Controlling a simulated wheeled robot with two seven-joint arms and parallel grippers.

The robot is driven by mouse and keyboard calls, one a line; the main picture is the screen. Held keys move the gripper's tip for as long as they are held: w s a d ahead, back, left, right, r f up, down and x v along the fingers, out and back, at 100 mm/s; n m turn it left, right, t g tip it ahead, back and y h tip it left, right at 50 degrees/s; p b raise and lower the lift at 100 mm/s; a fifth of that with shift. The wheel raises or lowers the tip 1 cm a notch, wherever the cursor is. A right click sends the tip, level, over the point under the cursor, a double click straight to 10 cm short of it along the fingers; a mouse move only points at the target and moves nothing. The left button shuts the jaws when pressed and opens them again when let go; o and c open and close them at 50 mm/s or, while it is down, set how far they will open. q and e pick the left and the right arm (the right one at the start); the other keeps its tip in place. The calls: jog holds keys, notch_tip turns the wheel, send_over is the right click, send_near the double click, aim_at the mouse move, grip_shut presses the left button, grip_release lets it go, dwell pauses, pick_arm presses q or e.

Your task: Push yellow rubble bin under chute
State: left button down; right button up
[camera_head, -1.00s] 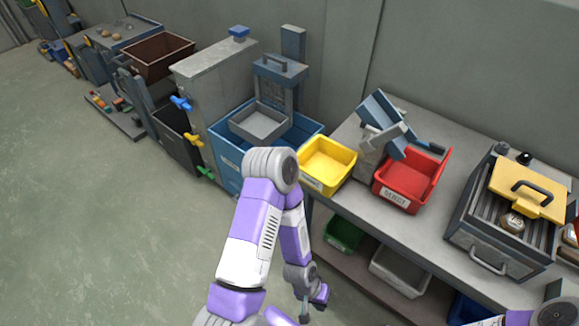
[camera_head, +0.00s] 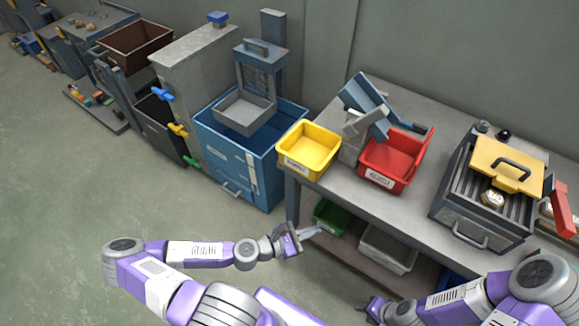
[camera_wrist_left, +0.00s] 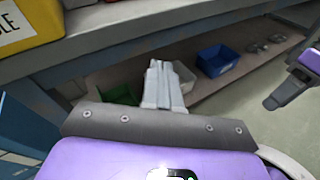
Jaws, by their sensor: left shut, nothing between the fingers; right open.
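The yellow rubble bin (camera_head: 308,152) stands upright and looks empty at the left end of the table (camera_head: 338,193). Its corner and label also show in the left wrist view (camera_wrist_left: 22,22). The tilted blue-grey chute (camera_head: 366,104) stands to the bin's right, with its lower end over or beside the red bin (camera_head: 398,158); the picture does not settle which. My left gripper (camera_head: 312,231) is shut and empty, below and in front of the tabletop, apart from the yellow bin. Its closed fingers show in the left wrist view (camera_wrist_left: 163,84). My right gripper (camera_head: 366,307) is open, low at the bottom.
A lower shelf holds a green bin (camera_head: 331,216) and a grey bin (camera_head: 388,249). A large blue bin (camera_head: 232,160) stands left of the table. A grill box (camera_head: 480,211) with a yellow lid sits at the right. The floor at left is clear.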

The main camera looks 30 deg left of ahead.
aim_at(295, 161)
pick_arm(q)
jog(key=a+r+n+t+y, duration=0.3)
jog(key=a+n+y, duration=0.1)
jog(key=a, duration=0.4)
jog(key=a+r+n+t+y, duration=0.2)
jog(key=a+r+n+y, duration=0.15)
jog(key=a, duration=0.45)
jog(key=shift+n, duration=0.35)
jog(key=w, duration=0.8)
jog(key=w+d, duration=0.1)
jog(key=w, duration=0.4)
pick_arm(e)
jog(key=shift+r, duration=0.15)
